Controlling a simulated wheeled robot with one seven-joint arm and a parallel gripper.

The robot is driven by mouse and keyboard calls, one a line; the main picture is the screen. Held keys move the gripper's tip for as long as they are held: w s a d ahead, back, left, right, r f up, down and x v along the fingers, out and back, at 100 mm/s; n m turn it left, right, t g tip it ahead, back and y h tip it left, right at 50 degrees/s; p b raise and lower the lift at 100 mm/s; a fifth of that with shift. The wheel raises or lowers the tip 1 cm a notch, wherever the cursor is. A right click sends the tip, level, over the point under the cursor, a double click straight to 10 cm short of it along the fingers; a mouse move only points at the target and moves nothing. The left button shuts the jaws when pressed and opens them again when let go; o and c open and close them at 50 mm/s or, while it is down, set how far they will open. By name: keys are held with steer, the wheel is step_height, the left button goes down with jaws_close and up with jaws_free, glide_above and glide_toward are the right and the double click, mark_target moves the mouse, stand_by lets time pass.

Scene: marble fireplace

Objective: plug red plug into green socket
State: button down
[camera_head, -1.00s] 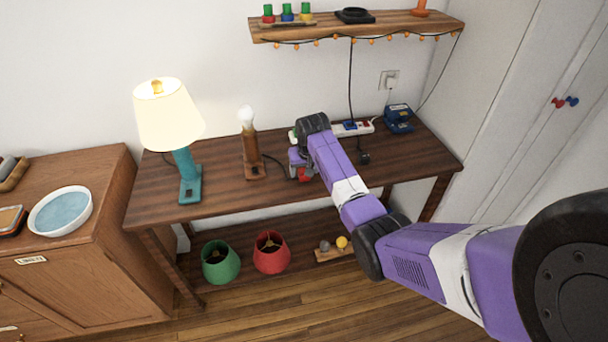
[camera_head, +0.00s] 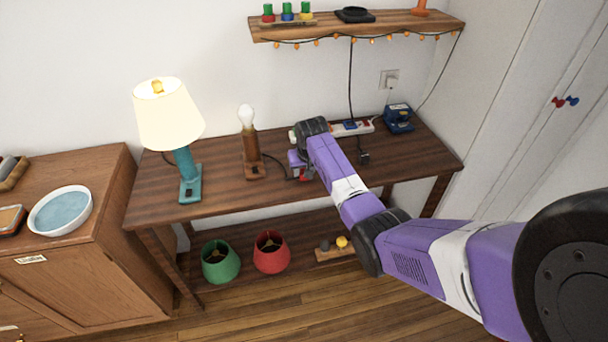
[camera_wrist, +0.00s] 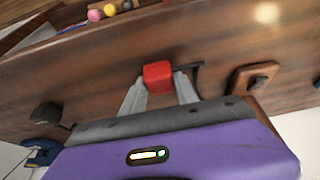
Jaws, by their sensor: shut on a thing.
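The red plug (camera_wrist: 158,74) sits between the two grey fingers of my gripper (camera_wrist: 159,79) in the wrist view, with a dark cord at its side. My gripper is shut on it, over the wooden table. In the head view only a bit of the red plug (camera_head: 306,175) shows below my purple wrist. The white power strip (camera_head: 352,128) lies at the back of the table, partly behind my arm. Blue and red sockets show on it. I cannot make out the green socket; my arm covers that part of the strip.
A bulb lamp without shade (camera_head: 250,145) and a lit teal lamp (camera_head: 183,160) stand left of my gripper. A black plug (camera_head: 363,157) lies right of my arm. A blue device (camera_head: 398,118) stands at the back right. A shelf (camera_head: 355,27) hangs above.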

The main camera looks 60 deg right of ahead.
step_height(320, 180, up, 20)
steer(key=b, duration=0.1)
stand_by(0.5)
steer(key=w+a+f+n, duration=0.2)
steer(key=a+f, duration=0.3)
steer(key=a, duration=0.3)
steer(key=w+a+f+n+t+y, duration=0.1)
steer(key=a+f, duration=0.3)
steer(key=a, duration=0.4)
steer(key=w+a+f+n, duration=0.2)
steer(key=a+f, duration=0.3)
steer(key=a, duration=0.4)
steer(key=s+a+f+n+y, duration=0.1)
steer(key=s+a+f, duration=0.3)
steer(key=a, duration=0.7)
steer(key=s+a+f+n+y, duration=0.1)
steer(key=s+a+f+n, duration=0.3)
steer(key=a, duration=0.7)
steer(key=shift+s+a+t, duration=0.15)
steer(key=shift+s+t, duration=0.1)
steer(key=shift+t, duration=0.15)
